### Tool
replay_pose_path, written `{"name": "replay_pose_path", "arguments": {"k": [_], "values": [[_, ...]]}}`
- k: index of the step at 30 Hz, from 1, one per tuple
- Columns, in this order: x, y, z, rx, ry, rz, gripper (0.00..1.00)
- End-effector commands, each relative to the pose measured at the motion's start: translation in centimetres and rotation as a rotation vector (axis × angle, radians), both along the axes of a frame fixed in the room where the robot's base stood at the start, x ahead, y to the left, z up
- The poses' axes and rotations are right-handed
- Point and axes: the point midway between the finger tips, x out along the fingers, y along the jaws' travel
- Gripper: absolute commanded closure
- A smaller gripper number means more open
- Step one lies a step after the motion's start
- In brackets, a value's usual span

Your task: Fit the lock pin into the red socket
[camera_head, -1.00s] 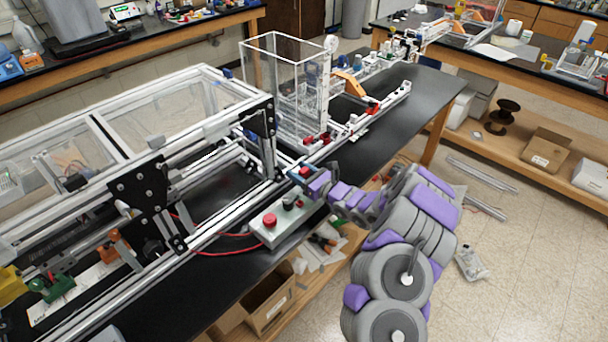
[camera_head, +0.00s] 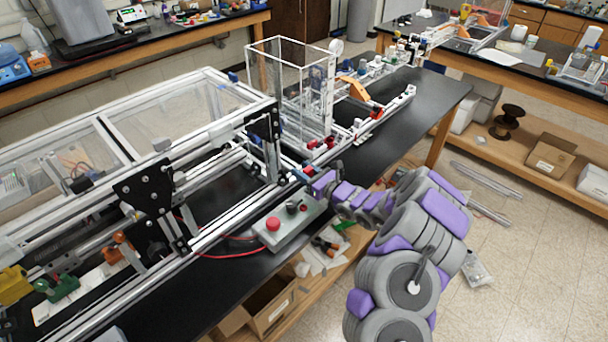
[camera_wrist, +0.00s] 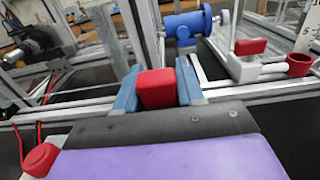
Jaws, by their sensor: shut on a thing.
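In the wrist view, my gripper (camera_wrist: 157,91) has its blue fingers shut on a red block, which looks like the head of the lock pin (camera_wrist: 157,88). Any shank below it is hidden. A round, open-topped red cup, apparently the red socket (camera_wrist: 299,64), is at the right, on a white arm beside the rail. The held block is well to its left and apart from it.
A red T-shaped handle (camera_wrist: 250,47) on a white mount stands left of the socket. A blue motor-like part (camera_wrist: 188,24) is behind. A control box (camera_head: 288,228) with a red button (camera_head: 273,223) sits close to my gripper. Aluminium rails (camera_head: 215,232) border the frame.

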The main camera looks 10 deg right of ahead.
Motion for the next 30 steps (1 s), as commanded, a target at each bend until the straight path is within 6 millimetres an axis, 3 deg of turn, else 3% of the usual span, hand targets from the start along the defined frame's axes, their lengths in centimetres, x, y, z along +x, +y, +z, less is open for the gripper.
{"name": "replay_pose_path", "arguments": {"k": [3,11,21,30], "values": [[0.1,0.0,2.1,-0.001,-0.004,-0.001,0.92],[-4.6,0.2,2.2,0.007,0.002,-0.005,0.92],[-11.9,0.8,2.8,0.009,0.003,-0.004,0.92],[-15.1,1.1,2.9,0.002,0.003,-0.002,0.92]]}}
